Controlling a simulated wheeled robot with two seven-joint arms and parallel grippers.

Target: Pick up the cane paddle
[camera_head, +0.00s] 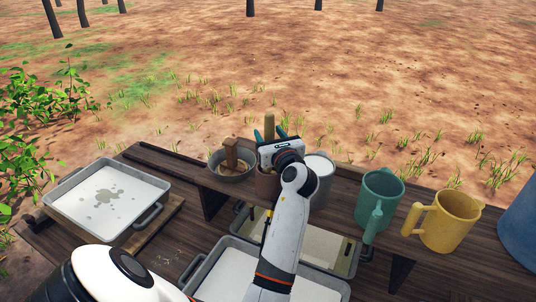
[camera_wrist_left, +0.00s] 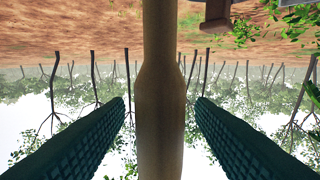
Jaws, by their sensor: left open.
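A tan, rounded handle (camera_head: 269,122), which I take to be the cane paddle's, stands upright on the raised shelf. Its lower part is hidden behind my gripper and wrist. My left gripper (camera_head: 270,134) is open, with one teal finger on each side of the handle. In the left wrist view the handle (camera_wrist_left: 160,95) runs upright between the two fingers, with a visible gap on both sides. My right gripper is not in view.
A grey bowl (camera_head: 217,167) with a brown wooden piece (camera_head: 231,153) in it stands left of the gripper. A brown pot (camera_head: 267,186) and a grey container (camera_head: 322,170) are close by. Green (camera_head: 381,188) and yellow (camera_head: 448,226) jugs stand right. A tray of white liquid (camera_head: 130,183) is left.

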